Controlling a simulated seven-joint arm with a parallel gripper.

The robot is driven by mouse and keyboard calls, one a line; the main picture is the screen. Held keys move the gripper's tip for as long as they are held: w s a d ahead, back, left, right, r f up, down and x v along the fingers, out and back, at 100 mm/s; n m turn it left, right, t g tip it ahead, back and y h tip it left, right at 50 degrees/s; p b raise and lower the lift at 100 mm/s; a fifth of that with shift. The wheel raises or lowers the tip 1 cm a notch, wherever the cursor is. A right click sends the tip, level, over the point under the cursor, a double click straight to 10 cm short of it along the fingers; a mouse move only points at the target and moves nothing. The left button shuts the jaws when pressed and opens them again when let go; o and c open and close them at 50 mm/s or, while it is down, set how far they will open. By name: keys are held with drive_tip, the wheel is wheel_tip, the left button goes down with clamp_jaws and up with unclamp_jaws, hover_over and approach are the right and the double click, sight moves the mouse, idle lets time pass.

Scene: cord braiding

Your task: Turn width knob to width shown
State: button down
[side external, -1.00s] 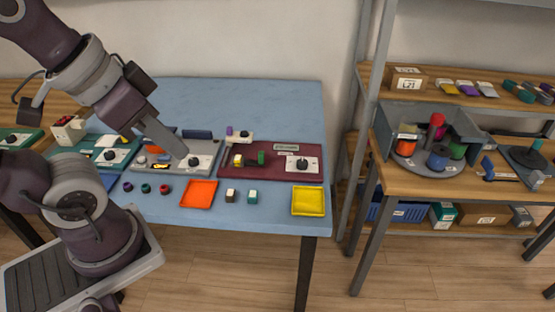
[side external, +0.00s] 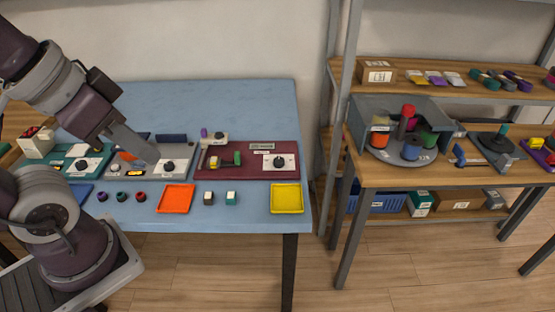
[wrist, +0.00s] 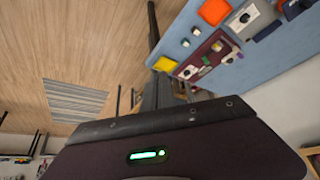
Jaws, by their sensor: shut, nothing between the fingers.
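Three boards with black knobs lie on the blue table. The grey board (side external: 190,166) has a black knob (side external: 170,166) on a white plate and a small lit display (side external: 135,170). The maroon board (side external: 235,168) has a black knob (side external: 279,161) on a white plate at its right. The teal board (side external: 62,159) has another knob (side external: 82,165). Labels are too small to read, so I cannot tell which is the width knob. My gripper (side external: 152,157) is shut and empty, just left of the grey board's knob and apparently above the board.
An orange tray (side external: 176,198) and a yellow tray (side external: 287,198) lie at the front edge, with two small blocks between them. Several small coloured rings lie left of the orange tray. A shelf and side bench (side external: 440,172) with spools stand right.

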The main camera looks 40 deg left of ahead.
idle(0.3)
drive_tip(key=c, duration=2)
unclamp_jaws()
drive_tip(key=o, duration=0.7)
drive_tip(key=shift+n+g+h, duration=0.4)
drive_tip(key=shift+g+h, duration=0.2)
drive_tip(key=w, duration=0.1)
drive_tip(key=w+r, duration=0.1)
drive_tip(key=w, duration=0.1)
drive_tip(key=w+r, duration=0.1)
drive_tip(key=w, duration=0.1)
drive_tip(key=shift+d+r, duration=0.1)
drive_tip(key=shift+o, duration=1.4)
drive_tip(key=shift+n+g+h, duration=0.3)
drive_tip(key=shift+n+h, duration=0.1)
drive_tip(key=w, duration=0.5)
drive_tip(key=shift+w+a+r, duration=0.3)
drive_tip(key=shift+a+r, duration=0.05)
drive_tip(key=n+g+y, duration=0.1)
drive_tip(key=g, duration=0.2)
hover_over(278, 160)
drive_tip(key=s, duration=0.1)
wheel_tip(278, 160, down, 21)
drive_tip(key=shift+g+y, duration=0.4)
drive_tip(key=shift+y, duration=0.1)
drive_tip(key=f, duration=0.8)
drive_tip(key=w+f, duration=0.1)
drive_tip(key=f, duration=0.3)
drive_tip(key=shift+d+f, duration=0.1)
drive_tip(key=shift+f, duration=0.2)
